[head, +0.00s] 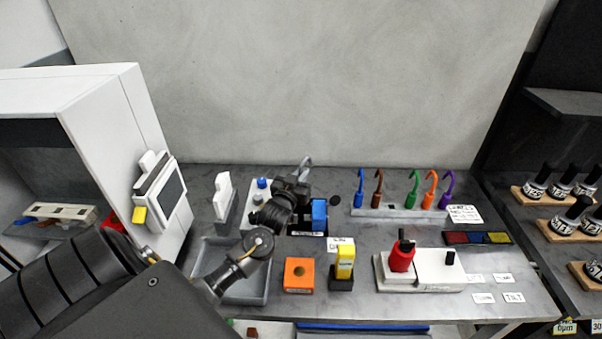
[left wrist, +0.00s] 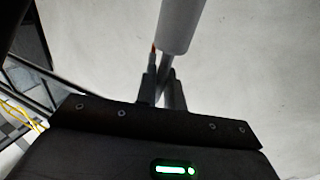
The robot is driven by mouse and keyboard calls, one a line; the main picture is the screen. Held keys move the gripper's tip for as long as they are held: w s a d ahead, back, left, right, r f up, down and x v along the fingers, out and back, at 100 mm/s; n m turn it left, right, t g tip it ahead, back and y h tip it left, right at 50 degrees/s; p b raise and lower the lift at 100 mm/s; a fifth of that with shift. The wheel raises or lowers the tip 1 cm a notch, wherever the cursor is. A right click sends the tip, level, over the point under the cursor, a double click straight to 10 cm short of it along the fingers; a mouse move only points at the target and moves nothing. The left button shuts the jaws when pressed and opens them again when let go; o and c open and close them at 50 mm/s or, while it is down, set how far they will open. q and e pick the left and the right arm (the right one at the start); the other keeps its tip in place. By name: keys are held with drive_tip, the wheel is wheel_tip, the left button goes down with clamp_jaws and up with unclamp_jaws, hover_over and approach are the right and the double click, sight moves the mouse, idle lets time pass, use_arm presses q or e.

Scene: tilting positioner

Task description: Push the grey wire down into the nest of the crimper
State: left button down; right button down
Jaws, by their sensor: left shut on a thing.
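My left gripper (head: 300,184) is shut on the grey wire (head: 306,163), whose curved end rises above the fingers in the head view. In the left wrist view the gripper (left wrist: 163,92) has its fingers close together around the wire's thin part. A thick pale grey section of the wire (left wrist: 183,25) stands close to the camera. What looks like the crimper (head: 258,187) is a pale body with a blue knob, largely hidden behind my left wrist. Its nest is hidden, so I cannot tell whether the wire touches it. My right gripper is not in view.
A blue block (head: 319,213) stands just right of my gripper. Several coloured hooked wires stand in a rack (head: 400,212) to the right. An orange block (head: 298,274), a yellow item (head: 345,261) and a red-topped fixture (head: 430,272) are in front. A grey tray (head: 259,299) lies under my forearm.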

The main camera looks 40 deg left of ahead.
use_arm(q)
drive_tip(key=shift+f+b, duration=1.8)
drive_tip(key=shift+f, duration=1.05)
drive_tip(key=shift+s, duration=0.1)
drive_tip(key=shift+p, duration=0.55)
drive_tip(key=shift+f+b, duration=1.45)
drive_tip(key=shift+f, duration=0.65)
drive_tip(key=c, duration=1.4)
unclamp_jaws()
drive_tip(key=shift+c, duration=0.2)
